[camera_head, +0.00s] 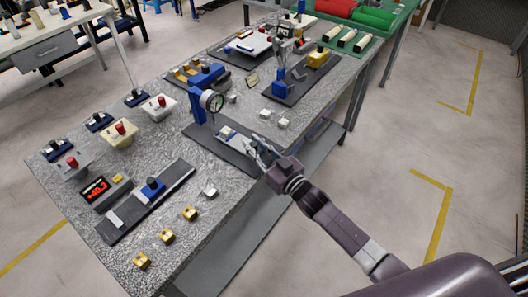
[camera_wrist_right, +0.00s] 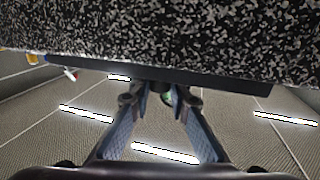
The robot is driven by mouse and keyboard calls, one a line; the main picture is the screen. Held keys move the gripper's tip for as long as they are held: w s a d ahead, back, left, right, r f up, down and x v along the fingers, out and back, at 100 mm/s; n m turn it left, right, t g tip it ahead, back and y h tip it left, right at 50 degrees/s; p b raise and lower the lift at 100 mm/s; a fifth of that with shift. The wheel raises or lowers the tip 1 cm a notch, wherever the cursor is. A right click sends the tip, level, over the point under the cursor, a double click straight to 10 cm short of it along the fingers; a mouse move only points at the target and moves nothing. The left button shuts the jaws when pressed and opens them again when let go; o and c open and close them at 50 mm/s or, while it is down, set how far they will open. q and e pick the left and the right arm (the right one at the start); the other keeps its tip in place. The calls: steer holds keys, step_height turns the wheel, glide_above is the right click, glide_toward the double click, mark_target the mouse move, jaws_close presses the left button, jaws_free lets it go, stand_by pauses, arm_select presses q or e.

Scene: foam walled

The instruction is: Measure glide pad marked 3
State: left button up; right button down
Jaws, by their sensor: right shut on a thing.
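My right gripper (camera_head: 262,150) reaches in from the right, low over the front end of a dark plate. A dial gauge (camera_head: 212,101) on a blue stand rises at the back of this plate. A blue and pale piece (camera_head: 230,134) lies on the plate beside the fingers. In the right wrist view the fingers (camera_wrist_right: 160,92) converge on something small at the dark plate's edge (camera_wrist_right: 210,82). The held thing is mostly hidden, and I cannot tell which it is. Small pale blocks (camera_head: 283,123) stand behind the gripper. No number 3 is readable. My left gripper is not in view.
Nearer on the granite table are a red digital readout (camera_head: 96,188), a dark rail with a blue slider (camera_head: 151,187), a small pale block (camera_head: 210,192) and brass blocks (camera_head: 167,236). Further back stand a blue post fixture (camera_head: 279,78) and a green tray (camera_head: 372,43). Open floor lies right.

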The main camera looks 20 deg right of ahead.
steer(key=shift+w+a+f, duration=0.1)
steer(key=shift+w+a, duration=0.35)
steer(key=shift+w, duration=0.1)
steer(key=shift+s+d, duration=0.25)
steer(key=shift+s, duration=0.05)
steer(key=c, duration=2.1)
jaws_free()
steer(key=o, duration=0.3)
steer(key=shift+o, duration=0.2)
steer(key=v, duration=1.2)
steer(key=shift+w, duration=0.1)
